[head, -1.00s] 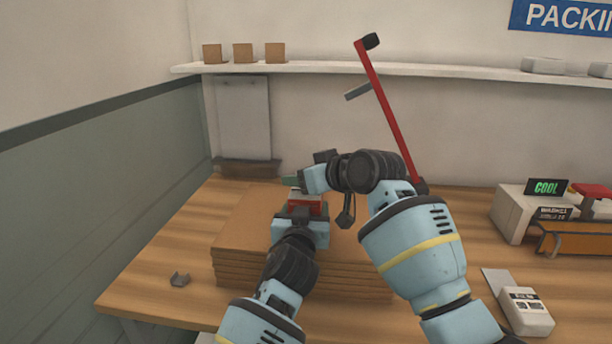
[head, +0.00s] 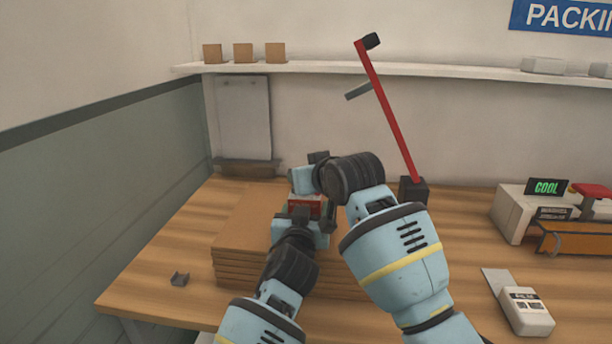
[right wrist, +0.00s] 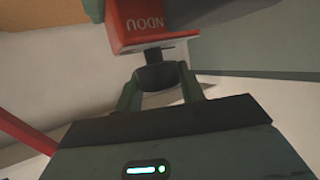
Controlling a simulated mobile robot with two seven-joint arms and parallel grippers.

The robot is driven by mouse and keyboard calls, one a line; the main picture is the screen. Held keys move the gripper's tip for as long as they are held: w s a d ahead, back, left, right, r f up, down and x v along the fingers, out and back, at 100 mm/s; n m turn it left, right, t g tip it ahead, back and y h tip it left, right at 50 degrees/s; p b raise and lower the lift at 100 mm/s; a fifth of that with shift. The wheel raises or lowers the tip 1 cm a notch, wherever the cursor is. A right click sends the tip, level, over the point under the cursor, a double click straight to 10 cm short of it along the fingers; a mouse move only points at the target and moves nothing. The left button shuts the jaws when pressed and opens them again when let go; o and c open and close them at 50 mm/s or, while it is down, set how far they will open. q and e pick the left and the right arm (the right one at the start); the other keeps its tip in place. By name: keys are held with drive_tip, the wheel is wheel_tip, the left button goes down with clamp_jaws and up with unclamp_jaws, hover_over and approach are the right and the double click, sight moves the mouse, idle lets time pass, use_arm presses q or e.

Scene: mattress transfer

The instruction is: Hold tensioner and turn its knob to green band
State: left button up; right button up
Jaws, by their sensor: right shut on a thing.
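The tensioner (head: 303,203) is a red and pale box-shaped body above the stack of brown boards, largely covered by my two hands. My right gripper (right wrist: 157,90) is shut on the knob, with a green finger on each side. My left gripper (head: 302,222) comes up from below to the tensioner; its fingertips are hidden, so its grip cannot be seen. No green band is visible in these frames.
The flat brown stack (head: 245,235) lies on the wooden table (head: 150,260). A red pole (head: 390,125) stands behind my right arm. A machine with a COOL display (head: 547,187) and a white handheld device (head: 526,312) are at right.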

drive_tip(key=shift+m+t+h, duration=0.4)
drive_tip(key=shift+m+h, duration=0.5)
drive_tip(key=o, duration=1)
drive_tip(key=shift+s+r, duration=0.1)
drive_tip(key=shift+s, duration=0.05)
drive_tip(key=shift+v, duration=5.85)
